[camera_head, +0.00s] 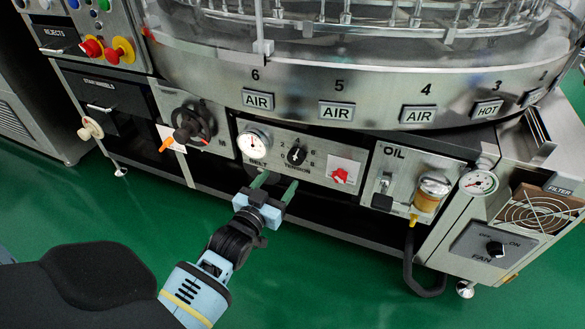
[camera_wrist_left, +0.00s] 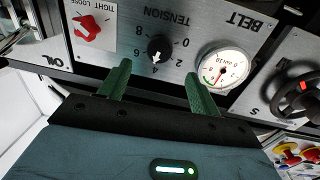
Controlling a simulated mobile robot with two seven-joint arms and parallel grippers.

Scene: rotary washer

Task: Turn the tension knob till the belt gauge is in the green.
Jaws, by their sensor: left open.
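The black tension knob (camera_head: 296,155) is on the panel's middle, ringed by numbers; in the left wrist view the knob (camera_wrist_left: 158,48) has its white mark near the 4. The round white belt gauge (camera_head: 254,143) is left of it; in the left wrist view the gauge (camera_wrist_left: 223,68) shows a red needle and a small green band at its rim. Whether the needle lies in the green is too small to tell. My left gripper (camera_head: 276,181) is open and empty, its green fingers (camera_wrist_left: 158,72) apart just below the knob, seemingly not touching it.
A red tight/loose knob (camera_head: 340,175) is right of the tension knob. A black handwheel (camera_head: 194,122) is to the left, the oil unit (camera_head: 432,190) to the right. The washer's steel rim (camera_head: 300,90) overhangs above. Green floor (camera_head: 340,280) in front is clear.

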